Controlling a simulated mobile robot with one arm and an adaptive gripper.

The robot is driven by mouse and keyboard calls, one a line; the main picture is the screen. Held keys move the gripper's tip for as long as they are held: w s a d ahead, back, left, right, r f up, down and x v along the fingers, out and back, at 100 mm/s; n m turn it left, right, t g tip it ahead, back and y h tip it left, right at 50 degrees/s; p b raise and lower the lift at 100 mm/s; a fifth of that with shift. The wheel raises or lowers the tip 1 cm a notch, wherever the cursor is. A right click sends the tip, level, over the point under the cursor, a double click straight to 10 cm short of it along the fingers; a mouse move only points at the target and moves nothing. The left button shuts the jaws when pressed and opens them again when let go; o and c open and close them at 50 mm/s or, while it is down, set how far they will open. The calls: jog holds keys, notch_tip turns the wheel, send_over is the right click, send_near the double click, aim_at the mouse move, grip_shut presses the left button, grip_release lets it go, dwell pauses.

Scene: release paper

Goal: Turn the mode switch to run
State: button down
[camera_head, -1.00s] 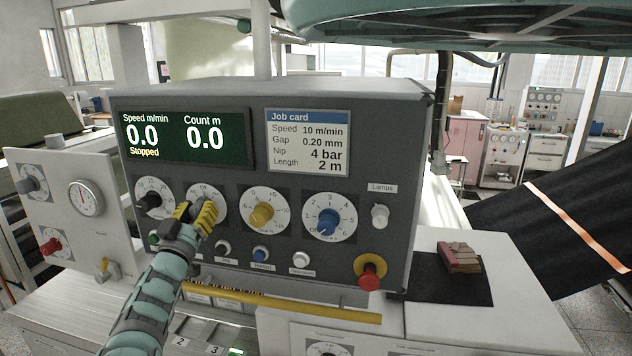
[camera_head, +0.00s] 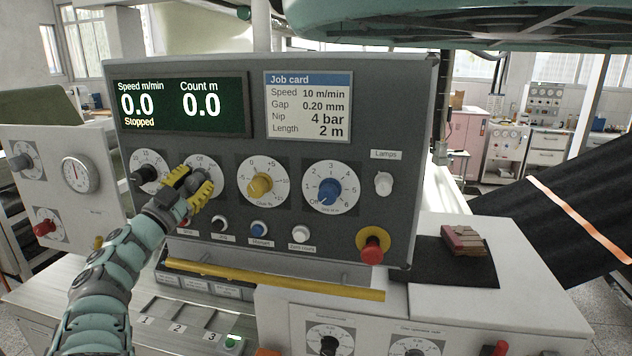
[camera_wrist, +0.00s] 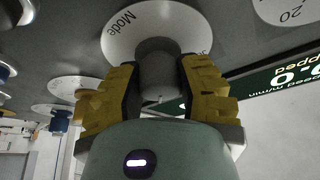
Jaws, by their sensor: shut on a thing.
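The mode switch is a grey knob on a white round dial (camera_head: 207,167), second from the left on the dark control panel; "Off" shows at the dial's top. The wrist view shows the dial (camera_wrist: 125,28), printed "Mode", and the grey knob (camera_wrist: 157,68) close up. My gripper (camera_head: 190,190) has its yellow-padded fingers on either side of the knob, shut on it; it also shows in the wrist view (camera_wrist: 157,90). My fingers hide much of the knob and dial in the head view, and I cannot tell which mark it points to. The display (camera_head: 180,108) reads "Stopped".
A black knob (camera_head: 145,173) sits left of the mode dial, and a yellow knob (camera_head: 260,185) and blue knob (camera_head: 327,191) sit right. Push buttons, including the blue one (camera_head: 259,229), lie just below. A red stop button (camera_head: 371,250) is lower right; a yellow bar (camera_head: 270,280) runs underneath.

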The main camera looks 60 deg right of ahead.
jog(key=shift+m+g, duration=0.4)
jog(key=shift+m, duration=0.2)
jog(key=c, duration=0.6)
grip_release()
jog(key=shift+o, duration=0.2)
jog(key=v, duration=1.2)
